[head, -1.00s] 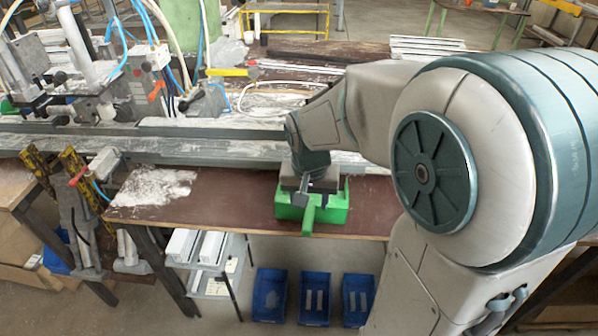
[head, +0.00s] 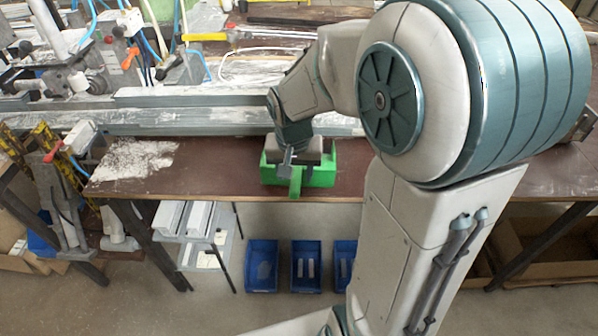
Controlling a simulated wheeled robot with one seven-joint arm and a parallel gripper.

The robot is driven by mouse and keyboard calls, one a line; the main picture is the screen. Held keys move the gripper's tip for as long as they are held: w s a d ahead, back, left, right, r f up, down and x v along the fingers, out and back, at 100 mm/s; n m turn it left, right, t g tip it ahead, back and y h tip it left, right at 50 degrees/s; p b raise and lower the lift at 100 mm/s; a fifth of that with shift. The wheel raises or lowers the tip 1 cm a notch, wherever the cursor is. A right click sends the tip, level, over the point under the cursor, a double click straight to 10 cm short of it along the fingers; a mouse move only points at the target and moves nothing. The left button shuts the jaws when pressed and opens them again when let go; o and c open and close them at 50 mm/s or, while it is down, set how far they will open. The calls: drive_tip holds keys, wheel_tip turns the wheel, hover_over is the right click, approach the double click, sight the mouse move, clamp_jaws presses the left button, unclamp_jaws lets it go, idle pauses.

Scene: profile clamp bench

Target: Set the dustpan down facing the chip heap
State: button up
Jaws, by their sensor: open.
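The green dustpan (head: 322,176) rests on the brown bench top near its front edge, right of the chip heap. Its short handle (head: 295,183) points toward the front edge. My gripper (head: 296,168) is open over the dustpan at its handle end, with grey fingers close to the handle; whether they touch it I cannot tell. The gripper body covers the back of the dustpan, so its mouth is hidden. The white chip heap (head: 135,161) lies spread flat on the left of the bench top, clear of the dustpan.
A long grey profile rail (head: 190,120) runs behind the dustpan and heap. Clamps and hoses (head: 130,50) crowd the back left. Bare bench top (head: 215,172) lies between heap and dustpan. Blue bins (head: 306,268) and a small white rack (head: 195,222) stand below the front edge.

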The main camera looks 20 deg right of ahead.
sight(295, 182)
drive_tip(key=f+b, duration=0.2)
drive_tip(key=f, duration=0.1)
drive_tip(key=f+b, duration=0.1)
drive_tip(key=shift+w+d+f, duration=0.1)
drive_tip(key=shift+w+f, duration=0.1)
drive_tip(key=shift+w, duration=0.15)
clamp_jaws()
wheel_tip(295, 182, up, 12)
drive_tip(key=p, duration=0.9)
drive_tip(key=shift+r, duration=0.15)
drive_tip(key=shift+d, duration=0.1)
